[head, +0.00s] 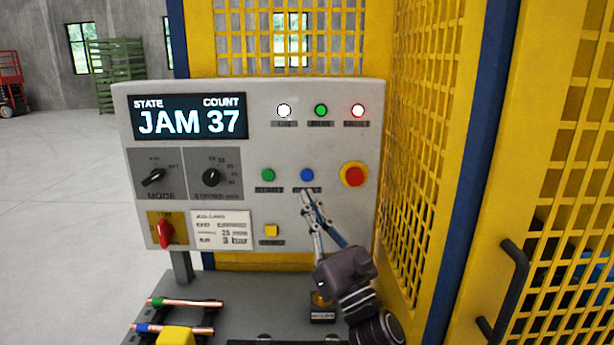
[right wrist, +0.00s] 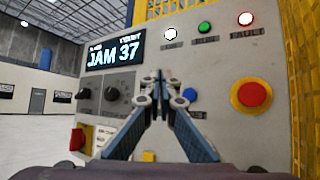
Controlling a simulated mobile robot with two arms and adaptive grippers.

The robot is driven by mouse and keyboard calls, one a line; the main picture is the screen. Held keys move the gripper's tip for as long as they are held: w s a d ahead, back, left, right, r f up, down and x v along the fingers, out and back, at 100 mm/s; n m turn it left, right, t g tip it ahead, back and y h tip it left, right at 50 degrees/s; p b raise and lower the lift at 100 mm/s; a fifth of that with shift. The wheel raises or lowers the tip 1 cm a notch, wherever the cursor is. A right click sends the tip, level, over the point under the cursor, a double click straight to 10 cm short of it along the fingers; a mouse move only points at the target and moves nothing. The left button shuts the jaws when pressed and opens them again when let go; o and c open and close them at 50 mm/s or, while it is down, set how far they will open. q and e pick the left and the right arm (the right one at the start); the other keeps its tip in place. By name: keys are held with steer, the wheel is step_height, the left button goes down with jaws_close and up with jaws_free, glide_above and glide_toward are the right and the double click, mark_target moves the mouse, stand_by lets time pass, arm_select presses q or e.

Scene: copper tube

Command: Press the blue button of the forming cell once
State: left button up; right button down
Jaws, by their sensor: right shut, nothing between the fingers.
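The blue button (head: 307,174) sits on the grey control panel (head: 262,95) of the forming cell, between a green button (head: 268,174) and a red stop button on a yellow base (head: 353,175). My right gripper (head: 305,195) is shut and empty, its tips just below the blue button in the head view. In the right wrist view the shut fingertips (right wrist: 159,77) point at the panel, and the blue button (right wrist: 190,95) shows just right of them. I cannot tell whether the tips touch the panel. My left gripper is not in view.
The display (head: 190,117) reads JAM 37. Two knobs, a red switch (head: 165,233) and a yellow button (head: 271,230) are also on the panel. Copper tubes (head: 185,302) lie on the grey table below. A yellow mesh guard (head: 430,130) stands close on the right.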

mark_target(307, 175)
steer(key=w+b, duration=0.4)
steer(key=w, duration=0.5)
steer(key=shift+b, duration=0.3)
stand_by(1.2)
steer(key=shift+w+b, duration=0.45)
steer(key=shift+b, duration=0.25)
steer(key=shift+d, duration=0.1)
